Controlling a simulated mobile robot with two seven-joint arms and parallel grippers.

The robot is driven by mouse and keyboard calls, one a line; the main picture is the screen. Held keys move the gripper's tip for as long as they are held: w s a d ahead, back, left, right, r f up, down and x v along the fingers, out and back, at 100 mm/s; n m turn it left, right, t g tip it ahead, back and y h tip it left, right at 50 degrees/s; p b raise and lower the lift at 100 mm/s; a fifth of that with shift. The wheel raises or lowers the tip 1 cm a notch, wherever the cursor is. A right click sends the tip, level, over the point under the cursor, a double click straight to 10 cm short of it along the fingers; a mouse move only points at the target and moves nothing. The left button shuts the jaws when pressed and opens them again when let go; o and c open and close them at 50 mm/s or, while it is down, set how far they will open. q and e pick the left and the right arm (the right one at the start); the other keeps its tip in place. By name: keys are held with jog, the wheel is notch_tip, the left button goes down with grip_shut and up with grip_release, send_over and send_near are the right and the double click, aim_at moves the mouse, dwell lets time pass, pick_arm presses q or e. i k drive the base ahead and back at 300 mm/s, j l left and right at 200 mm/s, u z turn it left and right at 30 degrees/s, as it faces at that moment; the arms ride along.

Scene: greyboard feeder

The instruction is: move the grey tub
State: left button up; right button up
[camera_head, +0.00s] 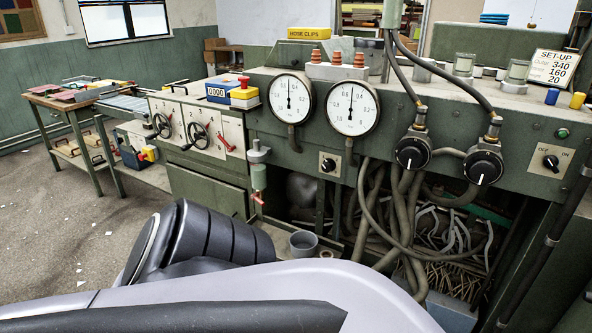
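A small grey tub (303,244), round and open at the top, stands low beneath the front of the green machine. It stands to the lower right of a hanging pale green canister with a red tap. Its lower part is cut off from view by my own arm, a large pale and dark shape across the bottom of the view. Neither of my grippers shows, so their distance from the tub cannot be seen.
The green machine (212,187) with two dials fills the middle and right. Thick hoses (378,210) hang in its open bay, right of the tub. A small round piece (327,254) lies beside the tub. A workbench (75,104) stands far left; open floor (60,215) lies before it.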

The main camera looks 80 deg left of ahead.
aim_at(303, 243)
jog(key=u, duration=2.35)
jog(key=i+u, duration=0.25)
jog(key=i, duration=0.2)
jog(key=i+l+u, duration=0.15)
jog(key=i+u, duration=0.15)
jog(key=i+l+u, duration=0.25)
jog(key=i, duration=0.3)
